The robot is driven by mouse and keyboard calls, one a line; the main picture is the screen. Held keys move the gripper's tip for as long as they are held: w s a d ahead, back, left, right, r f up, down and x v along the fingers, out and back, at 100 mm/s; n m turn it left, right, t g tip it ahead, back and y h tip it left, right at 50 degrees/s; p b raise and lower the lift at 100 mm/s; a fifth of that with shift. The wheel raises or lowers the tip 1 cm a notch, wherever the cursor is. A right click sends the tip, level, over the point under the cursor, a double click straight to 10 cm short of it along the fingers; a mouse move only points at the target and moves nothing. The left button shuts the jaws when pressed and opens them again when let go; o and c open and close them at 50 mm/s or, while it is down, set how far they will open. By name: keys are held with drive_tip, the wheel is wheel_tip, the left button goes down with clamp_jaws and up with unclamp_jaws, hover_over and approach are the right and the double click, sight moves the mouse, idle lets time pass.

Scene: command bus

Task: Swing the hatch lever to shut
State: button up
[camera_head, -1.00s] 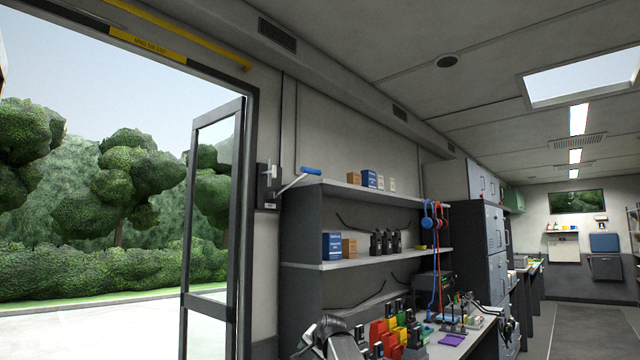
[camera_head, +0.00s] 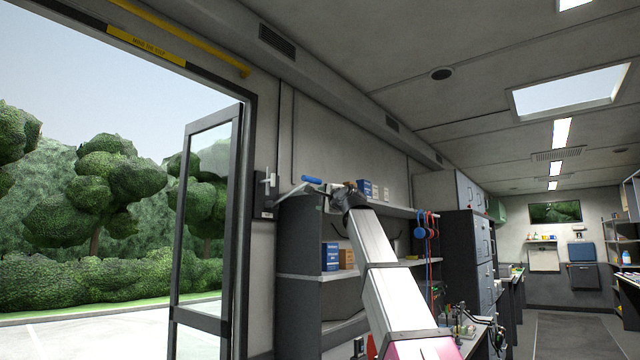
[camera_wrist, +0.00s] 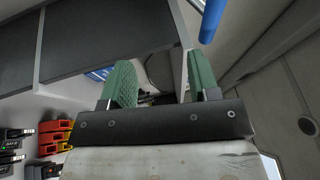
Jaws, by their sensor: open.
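The hatch lever is a thin light rod on a dark wall plate (camera_head: 264,196) beside the open door. Its blue grip (camera_head: 312,180) points up and to the right, in front of the upper shelf's left end. My gripper (camera_head: 331,188) is just right of the grip in the head view, small and partly merged with the shelf behind. In the wrist view my gripper (camera_wrist: 158,75) has its two green fingers apart with nothing between them. The blue grip (camera_wrist: 211,20) shows there at the upper right, outside the right finger. The wall plate does not show in the wrist view.
The glass door (camera_head: 207,225) stands open left of the lever. The shelf unit (camera_head: 297,275) with boxes (camera_head: 367,188) is close to my gripper. An aisle (camera_head: 575,335) is clear at the far right.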

approach(313, 181)
drive_tip(key=f, duration=0.1)
drive_tip(key=shift+m+t, duration=0.3)
drive_tip(key=shift+t, duration=0.1)
drive_tip(key=x, duration=1.1)
drive_tip(key=shift+a+r, duration=0.15)
drive_tip(key=shift+r, duration=0.1)
clamp_jaws()
